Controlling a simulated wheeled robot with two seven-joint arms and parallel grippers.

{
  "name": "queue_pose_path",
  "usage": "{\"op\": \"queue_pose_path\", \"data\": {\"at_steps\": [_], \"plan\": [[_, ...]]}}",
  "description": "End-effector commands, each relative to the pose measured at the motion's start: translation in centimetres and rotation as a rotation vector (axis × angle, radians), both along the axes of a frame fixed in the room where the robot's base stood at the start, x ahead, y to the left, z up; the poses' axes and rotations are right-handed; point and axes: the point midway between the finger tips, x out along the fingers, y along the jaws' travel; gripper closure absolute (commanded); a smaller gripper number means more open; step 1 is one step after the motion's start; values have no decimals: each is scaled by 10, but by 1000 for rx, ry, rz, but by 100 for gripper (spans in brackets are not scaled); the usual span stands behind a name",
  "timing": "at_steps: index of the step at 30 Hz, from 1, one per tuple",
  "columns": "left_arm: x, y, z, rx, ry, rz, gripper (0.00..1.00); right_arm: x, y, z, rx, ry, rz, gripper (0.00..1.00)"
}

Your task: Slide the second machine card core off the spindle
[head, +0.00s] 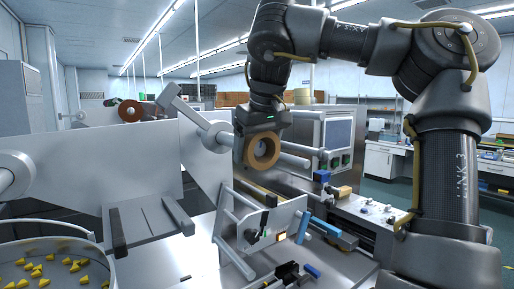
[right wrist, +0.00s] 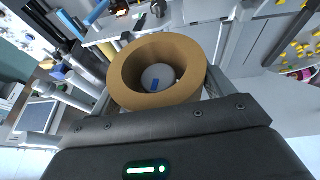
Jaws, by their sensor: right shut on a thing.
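A brown cardboard core (head: 262,152) shows its ring end toward me in the middle of the head view. My right gripper (head: 255,142) comes down from above and is shut on it. In the right wrist view the core (right wrist: 125,78) sits between the fingers, its open bore facing the camera. A pale round shape with a blue mark shows inside the bore. The spindle hub (head: 217,137) is just left of the core in the head view. Whether the spindle still passes inside the core I cannot tell. My left gripper is not in view.
Metal rollers (head: 295,147) extend right of the core, close to a machine cabinet (head: 338,135). Below is a bracket plate (head: 270,228) with blue parts. A brown reel (head: 130,111) is mounted farther back left. A round bin (head: 50,255) holds several yellow pieces.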

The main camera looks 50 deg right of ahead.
Motion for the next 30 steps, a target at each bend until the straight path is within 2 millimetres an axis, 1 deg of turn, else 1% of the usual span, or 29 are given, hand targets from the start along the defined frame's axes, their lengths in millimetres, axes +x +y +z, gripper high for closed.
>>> {"op": "queue_pose_path", "data": {"at_steps": [6,17,28,30], "plan": [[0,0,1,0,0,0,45,3,-5,0,0,-1,-5,56],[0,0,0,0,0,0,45,3,-5,0,0,-1,-5,56],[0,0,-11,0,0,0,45,-21,3,1,-1,-2,-4,56],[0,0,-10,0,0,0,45,-27,4,3,0,-2,-4,56]]}}
